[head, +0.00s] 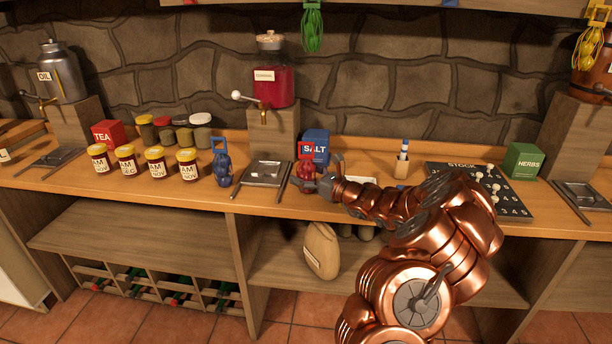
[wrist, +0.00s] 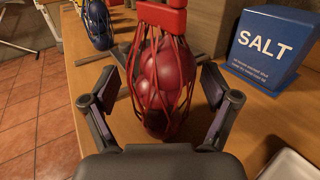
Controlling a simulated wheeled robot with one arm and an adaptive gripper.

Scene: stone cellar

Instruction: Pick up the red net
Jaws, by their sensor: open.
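The red net (wrist: 168,72) is a mesh bag with round red contents and a red band at its top. It stands upright on the wooden counter. In the head view the red net (head: 306,172) shows in front of the blue salt box, partly hidden by my gripper. My gripper (wrist: 160,125) is open, with one finger on each side of the net's lower part. I cannot tell whether the fingers touch it. In the head view my gripper (head: 318,183) reaches the net from the right.
The blue salt box (wrist: 265,45) stands close on the right in the wrist view. A blue net (head: 222,165) stands left, beyond a metal tray (head: 262,173). Several jam jars (head: 157,163) stand farther left.

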